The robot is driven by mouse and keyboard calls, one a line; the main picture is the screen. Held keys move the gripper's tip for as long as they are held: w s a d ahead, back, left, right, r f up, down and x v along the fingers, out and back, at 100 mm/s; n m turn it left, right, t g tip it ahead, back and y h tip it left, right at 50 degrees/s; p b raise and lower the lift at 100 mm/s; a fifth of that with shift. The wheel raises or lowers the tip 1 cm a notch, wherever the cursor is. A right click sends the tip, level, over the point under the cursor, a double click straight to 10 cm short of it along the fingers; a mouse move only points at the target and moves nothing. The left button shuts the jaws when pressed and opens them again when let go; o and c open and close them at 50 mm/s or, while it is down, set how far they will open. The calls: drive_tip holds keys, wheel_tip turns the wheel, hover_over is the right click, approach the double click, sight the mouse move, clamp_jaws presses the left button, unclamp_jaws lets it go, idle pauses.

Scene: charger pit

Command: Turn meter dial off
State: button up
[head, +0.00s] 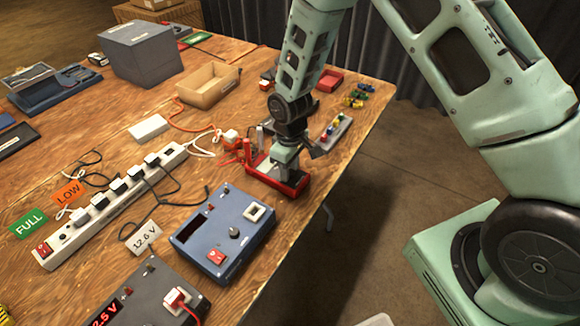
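My arm reaches down to the table's right edge. My gripper (285,172) points down over a red-edged device (260,177), which looks like the meter, with red leads at its left. The gripper covers most of its face, so its dial is hidden. I cannot tell whether the fingers touch the dial, or whether they are open or shut.
A white power strip (110,205) with several plugs lies at left. A dark unit with a lit red display (104,313) is at the front. A tan tray (207,85), a grey bin (142,52) and a strip with coloured knobs (331,134) stand behind.

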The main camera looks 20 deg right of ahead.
drive_tip(key=shift+o, duration=0.7)
drive_tip(key=shift+r, duration=0.3)
wheel_tip(320, 180, up, 17)
drive_tip(key=b, duration=0.1)
drive_tip(key=s+a+r, duration=0.2)
drive_tip(key=s, duration=0.7)
drive_tip(key=s+a+r, duration=0.2)
drive_tip(key=s, duration=0.7)
drive_tip(key=s+a+r, duration=0.2)
drive_tip(key=s, duration=0.7)
drive_tip(key=shift+y, duration=0.3)
